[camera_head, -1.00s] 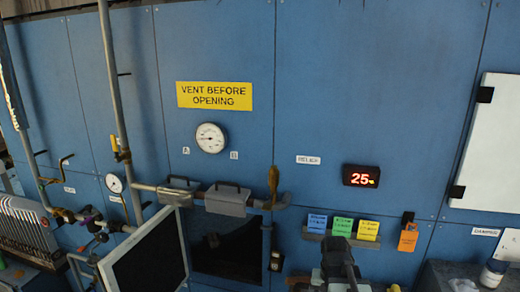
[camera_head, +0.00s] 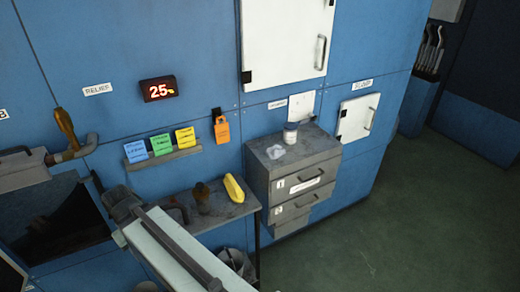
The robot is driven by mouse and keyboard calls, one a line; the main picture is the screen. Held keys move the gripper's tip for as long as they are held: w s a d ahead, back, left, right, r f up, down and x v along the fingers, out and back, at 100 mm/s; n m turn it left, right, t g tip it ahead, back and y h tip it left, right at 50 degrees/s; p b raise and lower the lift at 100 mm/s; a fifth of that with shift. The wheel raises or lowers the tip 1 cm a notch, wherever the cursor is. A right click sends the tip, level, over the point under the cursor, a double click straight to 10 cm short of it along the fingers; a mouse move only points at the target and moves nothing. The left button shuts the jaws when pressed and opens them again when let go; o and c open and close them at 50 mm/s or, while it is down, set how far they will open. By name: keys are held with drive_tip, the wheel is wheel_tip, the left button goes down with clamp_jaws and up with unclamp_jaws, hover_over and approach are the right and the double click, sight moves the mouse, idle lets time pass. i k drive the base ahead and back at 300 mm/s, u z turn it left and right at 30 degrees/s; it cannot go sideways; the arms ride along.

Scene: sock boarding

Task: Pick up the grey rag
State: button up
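A pale grey crumpled thing (camera_head: 276,152), perhaps the grey rag, lies on top of the grey drawer cabinet (camera_head: 262,172) right of the middle. It is too small to be sure that it is cloth. The dark end of my arm, my gripper (camera_head: 122,204), is at lower left in front of the small bench, well left of the cabinet. Its fingers are not clear, so I cannot tell whether it is open or shut. I see nothing held in it.
A white-lidded jar (camera_head: 290,133) stands beside the crumpled thing. A yellow object (camera_head: 234,188) and dark brown items (camera_head: 202,198) are on the bench (camera_head: 222,212). A bin (camera_head: 238,262) stands below. Green floor (camera_head: 400,235) at right is clear.

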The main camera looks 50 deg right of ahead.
sight(275, 152)
drive_tip(key=u, duration=1.75)
drive_tip(key=k, duration=1.85)
drive_tip(key=z, duration=0.9)
drive_tip(key=i, duration=0.8)
drive_tip(key=u, duration=0.05)
